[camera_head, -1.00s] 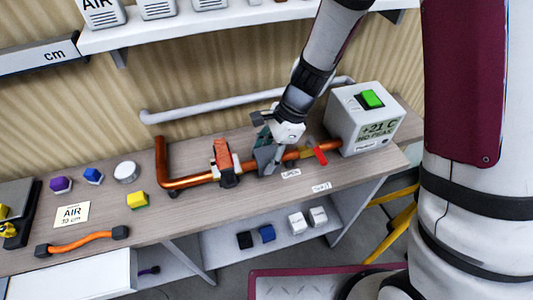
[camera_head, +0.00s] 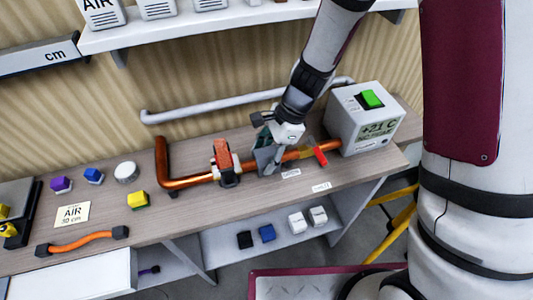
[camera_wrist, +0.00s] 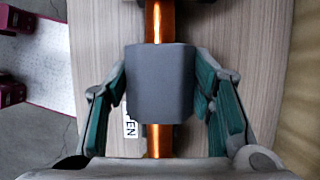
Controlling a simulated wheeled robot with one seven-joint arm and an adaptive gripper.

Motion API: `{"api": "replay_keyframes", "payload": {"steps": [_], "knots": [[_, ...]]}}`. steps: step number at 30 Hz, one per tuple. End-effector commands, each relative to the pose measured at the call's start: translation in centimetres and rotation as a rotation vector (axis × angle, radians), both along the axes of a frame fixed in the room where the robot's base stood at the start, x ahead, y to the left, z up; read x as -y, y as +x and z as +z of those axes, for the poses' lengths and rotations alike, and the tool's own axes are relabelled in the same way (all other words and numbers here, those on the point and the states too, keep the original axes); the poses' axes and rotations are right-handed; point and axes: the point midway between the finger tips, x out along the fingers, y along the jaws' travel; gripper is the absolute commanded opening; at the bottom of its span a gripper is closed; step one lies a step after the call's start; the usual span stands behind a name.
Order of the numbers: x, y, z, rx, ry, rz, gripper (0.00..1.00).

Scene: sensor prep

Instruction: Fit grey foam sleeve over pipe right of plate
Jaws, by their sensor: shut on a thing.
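The grey foam sleeve (camera_wrist: 160,84) is a short smooth block between my fingers in the wrist view. The copper pipe (camera_wrist: 158,142) comes out above and below it, in line with it. I cannot tell whether the sleeve wraps the pipe or sits against its top. In the head view the sleeve (camera_head: 266,160) is partly hidden by my gripper (camera_head: 272,154), which is shut on it at the pipe (camera_head: 196,181). The pipe runs from an upturned end at left to a white box. I cannot clearly pick out the plate.
An orange-and-black clamp-like part (camera_head: 223,160) is on the pipe just left of my gripper. A red lever (camera_head: 320,156) and the white box (camera_head: 372,130) with a green button stand to the right. A grey rail (camera_head: 225,104) runs behind. Coloured blocks lie at left.

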Motion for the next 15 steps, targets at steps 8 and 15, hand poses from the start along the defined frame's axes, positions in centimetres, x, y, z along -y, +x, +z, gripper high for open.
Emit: {"api": "replay_keyframes", "payload": {"steps": [8,15], "knots": [[0.00,0.00,-0.35,0.000,0.000,0.000,0.32],[-0.01,0.00,-0.60,0.000,0.001,0.000,0.32]]}}
